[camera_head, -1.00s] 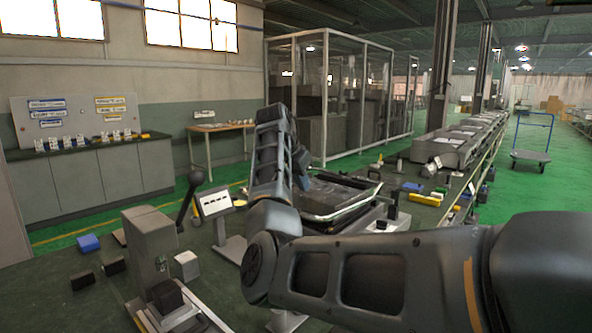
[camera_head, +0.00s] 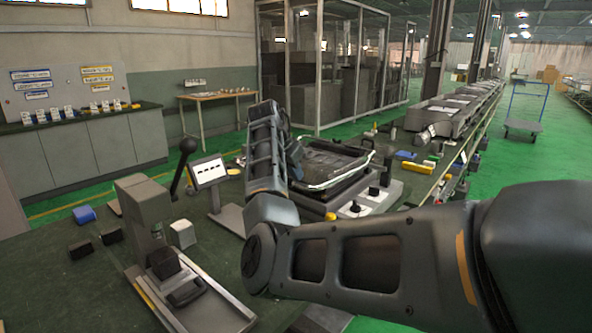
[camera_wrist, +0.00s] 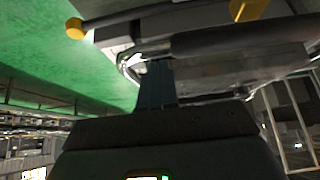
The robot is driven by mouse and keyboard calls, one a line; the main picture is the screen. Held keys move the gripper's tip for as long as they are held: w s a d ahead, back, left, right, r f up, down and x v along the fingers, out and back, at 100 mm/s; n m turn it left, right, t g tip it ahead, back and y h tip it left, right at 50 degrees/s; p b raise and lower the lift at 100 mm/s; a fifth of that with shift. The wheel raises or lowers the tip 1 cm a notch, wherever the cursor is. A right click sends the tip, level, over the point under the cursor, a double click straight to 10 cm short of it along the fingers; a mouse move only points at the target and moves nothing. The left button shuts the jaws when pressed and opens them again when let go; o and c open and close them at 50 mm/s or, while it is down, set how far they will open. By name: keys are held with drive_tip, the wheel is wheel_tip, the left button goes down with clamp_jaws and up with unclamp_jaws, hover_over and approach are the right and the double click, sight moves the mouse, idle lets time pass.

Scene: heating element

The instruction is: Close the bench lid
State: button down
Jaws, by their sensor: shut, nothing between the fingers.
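The bench lid (camera_head: 335,163) is a dark panel with a pale metal rim, in the middle of the head view, tilted above a light base unit (camera_head: 385,196) with dark knobs. How far it stands open is hard to tell. In the wrist view, a grey body with a dark bar (camera_wrist: 235,40) fills the top, probably part of the lid or its unit. My gripper (camera_wrist: 157,66) is shut and empty, its fingers reaching up to that bar's edge. Whether they touch it is unclear. In the head view my arm hides the fingers and the lid's left side.
A tablet-like panel (camera_head: 209,171) on a stand and a grey lever press (camera_head: 145,205) stand left of my arm. A blue block (camera_head: 82,215) and dark blocks lie on the bench's left. Yellow (camera_head: 418,167) and blue pieces lie right of the lid. Green floor is open beyond.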

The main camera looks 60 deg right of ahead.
sight(296, 183)
drive_tip(key=shift+s+a+f+h+b, duration=0.1)
drive_tip(key=shift+a+f+h+b, duration=0.1)
drive_tip(key=shift+f, duration=0.65)
drive_tip(key=shift+a+f+h+b, duration=0.1)
drive_tip(key=shift+f+b, duration=0.05)
drive_tip(key=shift+f, duration=0.65)
drive_tip(key=r+p, duration=0.2)
drive_tip(key=r, duration=0.1)
drive_tip(key=d+r+p, duration=0.1)
drive_tip(key=r+p, duration=0.1)
drive_tip(key=r, duration=0.1)
drive_tip(key=shift+d+r, duration=0.1)
drive_tip(key=shift+r, duration=0.05)
drive_tip(key=b+v, duration=0.1)
drive_tip(key=v, duration=0.8)
drive_tip(key=shift+w+a+r+b, duration=0.15)
drive_tip(key=shift+w+a+b, duration=0.15)
drive_tip(key=shift+b, duration=0.1)
